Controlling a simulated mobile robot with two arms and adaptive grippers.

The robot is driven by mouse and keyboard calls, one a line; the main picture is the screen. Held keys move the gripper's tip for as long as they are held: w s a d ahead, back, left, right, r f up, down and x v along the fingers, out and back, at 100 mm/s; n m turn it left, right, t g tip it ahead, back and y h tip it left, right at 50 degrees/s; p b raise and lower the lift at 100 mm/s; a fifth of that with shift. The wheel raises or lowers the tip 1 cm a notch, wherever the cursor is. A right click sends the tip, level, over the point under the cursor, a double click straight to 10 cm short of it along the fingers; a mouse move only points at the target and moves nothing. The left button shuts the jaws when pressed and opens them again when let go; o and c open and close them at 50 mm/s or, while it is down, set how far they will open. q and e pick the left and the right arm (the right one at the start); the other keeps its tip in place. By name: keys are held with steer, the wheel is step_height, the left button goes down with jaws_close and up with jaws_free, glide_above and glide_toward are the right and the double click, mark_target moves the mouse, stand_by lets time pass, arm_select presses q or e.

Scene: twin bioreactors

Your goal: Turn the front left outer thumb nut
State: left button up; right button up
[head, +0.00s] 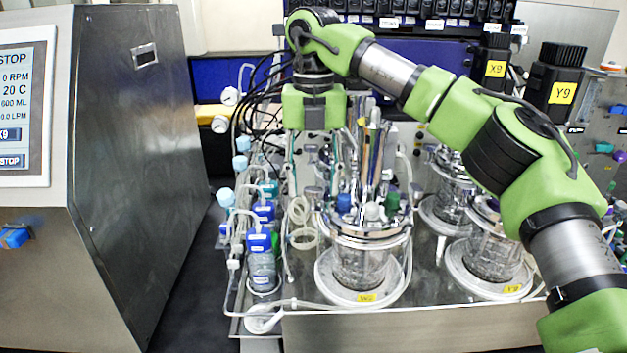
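A glass bioreactor vessel (360,268) with a metal head plate (368,232) stands at front centre, on a round white base with a yellow label. Coloured caps and upright metal tubes crowd its top. The thumb nuts on its rim are too small to tell apart, so I cannot single out the front left outer one. My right gripper (314,168) points down above and behind the left side of this vessel. Its two fingers look spread, with nothing clearly held between them. Its fingertips are hard to see against the tubing. My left gripper is not in view.
Bottles with blue caps (261,241) and looping tubes stand left of the vessel. A second vessel (493,258) stands to the right. A steel cabinet with a screen (25,105) fills the left. Black towers labelled X9 (494,68) and Y9 (562,92) stand behind.

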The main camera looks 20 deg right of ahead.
mark_target(314, 188)
step_height(314, 188, up, 12)
stand_by(0.8)
steer(key=shift+f, duration=0.1)
stand_by(0.4)
